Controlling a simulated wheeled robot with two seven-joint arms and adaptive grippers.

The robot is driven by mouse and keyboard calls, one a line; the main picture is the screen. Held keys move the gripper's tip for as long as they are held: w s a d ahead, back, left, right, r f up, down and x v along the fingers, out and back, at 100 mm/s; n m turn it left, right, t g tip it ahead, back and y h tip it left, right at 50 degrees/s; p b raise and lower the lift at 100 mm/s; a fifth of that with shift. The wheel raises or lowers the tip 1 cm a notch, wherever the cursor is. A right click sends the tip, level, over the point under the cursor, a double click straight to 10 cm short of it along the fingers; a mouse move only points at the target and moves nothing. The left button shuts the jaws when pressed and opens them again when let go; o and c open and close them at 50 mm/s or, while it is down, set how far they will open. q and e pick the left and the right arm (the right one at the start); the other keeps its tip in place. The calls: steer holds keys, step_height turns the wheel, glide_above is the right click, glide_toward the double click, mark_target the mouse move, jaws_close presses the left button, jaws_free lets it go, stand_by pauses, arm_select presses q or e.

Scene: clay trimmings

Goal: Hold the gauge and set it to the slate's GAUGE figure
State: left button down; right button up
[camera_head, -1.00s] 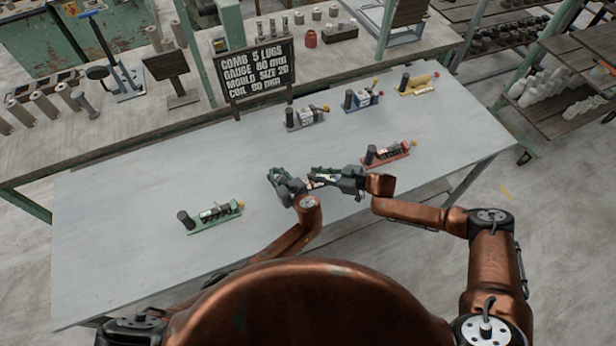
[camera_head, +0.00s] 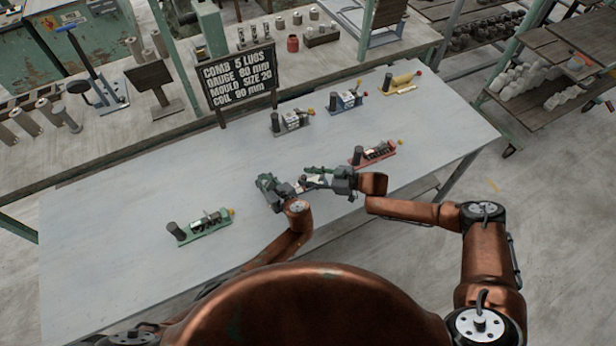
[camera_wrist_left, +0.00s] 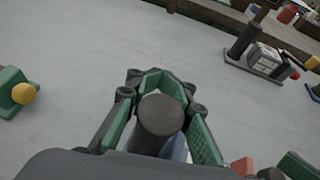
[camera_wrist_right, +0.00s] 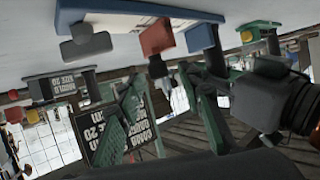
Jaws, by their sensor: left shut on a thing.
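The slate (camera_head: 239,78) stands at the table's back edge; its GAUGE line appears to read 80 mm. My left gripper (camera_head: 283,188) is shut on a dark round post, the handle of the gauge; this handle (camera_wrist_left: 160,116) fills the jaws in the left wrist view. A pale body shows below it, and a red piece (camera_wrist_left: 242,167) to its right. The gauge's scale is hidden. My right gripper (camera_head: 314,177) is close beside it on the right. In the right wrist view its fingers (camera_wrist_right: 170,115) stand apart with nothing visible between them; a red block (camera_wrist_right: 156,37) is above them.
Several similar small devices stand on the table: green (camera_head: 204,228), grey (camera_head: 290,122), blue (camera_head: 348,100), yellow (camera_head: 402,88) and red (camera_head: 375,154). A workbench with tools runs behind the table. The table's left part is mostly clear.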

steer(key=v, duration=1.1)
steer(key=shift+d, duration=0.35)
steer(key=shift+s, duration=0.1)
arm_select(q)
steer(key=c, duration=1.6)
jaws_free()
